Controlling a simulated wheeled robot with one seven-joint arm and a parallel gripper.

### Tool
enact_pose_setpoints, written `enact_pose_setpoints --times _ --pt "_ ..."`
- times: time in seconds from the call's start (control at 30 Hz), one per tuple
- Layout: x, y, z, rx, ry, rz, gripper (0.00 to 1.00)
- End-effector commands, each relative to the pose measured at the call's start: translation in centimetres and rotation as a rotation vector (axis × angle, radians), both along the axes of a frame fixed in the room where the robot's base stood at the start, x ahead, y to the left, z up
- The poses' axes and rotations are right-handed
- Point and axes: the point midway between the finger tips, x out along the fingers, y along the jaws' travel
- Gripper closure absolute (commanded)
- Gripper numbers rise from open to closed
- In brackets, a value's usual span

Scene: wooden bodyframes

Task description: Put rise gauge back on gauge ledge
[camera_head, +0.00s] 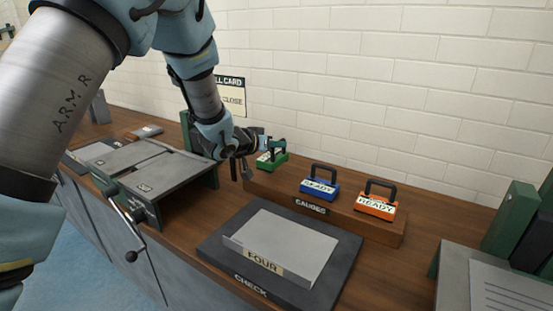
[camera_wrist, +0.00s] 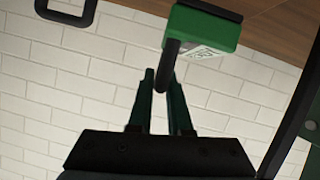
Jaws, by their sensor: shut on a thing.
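A green gauge (camera_head: 271,160) with a dark loop handle and a white label is at the left end of the wooden gauge ledge (camera_head: 285,199), which is marked GAUGES. I cannot read its label, so I cannot confirm it is the rise gauge. My gripper (camera_head: 262,143) is shut on its handle. In the wrist view the gripper (camera_wrist: 162,80) has the handle between its fingers, with the green block (camera_wrist: 205,36) beyond. I cannot tell whether the block touches the ledge. A blue gauge (camera_head: 320,190) and an orange gauge (camera_head: 376,206), both labelled READY, stand on the ledge to the right.
A dark CHECK plate (camera_head: 215,246) bearing a grey FOUR block (camera_head: 285,244) lies in front of the ledge. A grey fixture with a crank (camera_head: 155,172) stands left. Green blocks (camera_head: 510,220) stand far right. The brick wall (camera_head: 400,90) is close behind.

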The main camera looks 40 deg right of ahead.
Motion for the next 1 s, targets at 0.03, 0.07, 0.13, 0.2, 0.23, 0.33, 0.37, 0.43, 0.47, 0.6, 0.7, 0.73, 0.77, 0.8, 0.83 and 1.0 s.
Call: enact_pose_setpoints --times 0.03,0.07,0.13,0.2,0.23,0.33,0.37,0.43,0.47,0.6,0.7,0.73,0.77,0.8,0.83,1.0 --pt "0.0 -0.1 -0.2 -0.001 0.000 -0.001 1.00" --pt "0.0 -0.1 -0.6 0.000 0.000 -0.001 1.00" --pt "-0.1 -0.1 -1.5 0.001 0.000 -0.002 1.00" --pt "0.0 0.0 -2.6 0.002 0.000 -0.001 1.00" --pt "0.0 -0.1 -3.0 0.001 0.000 -0.001 1.00" --pt "0.0 -0.1 -4.0 -0.001 -0.001 -0.001 1.00" --pt "0.0 -0.1 -4.2 -0.001 -0.001 -0.001 1.00" --pt "0.0 -0.1 -4.3 -0.003 -0.002 0.000 1.00" --pt "0.0 -0.1 -4.3 -0.003 -0.002 0.000 1.00" --pt "0.0 -0.1 -4.3 -0.003 -0.002 0.000 1.00" --pt "0.0 0.0 -4.6 -0.003 -0.002 0.000 1.00" --pt "0.0 0.0 -4.5 -0.002 0.000 0.000 0.80" --pt "0.0 0.0 -4.5 -0.002 0.000 0.000 0.76" --pt "0.0 0.0 -4.5 -0.002 0.000 0.000 0.72" --pt "0.0 0.0 -4.5 -0.002 -0.001 0.000 0.68" --pt "0.0 0.0 -4.5 -0.001 -0.001 0.000 0.53"
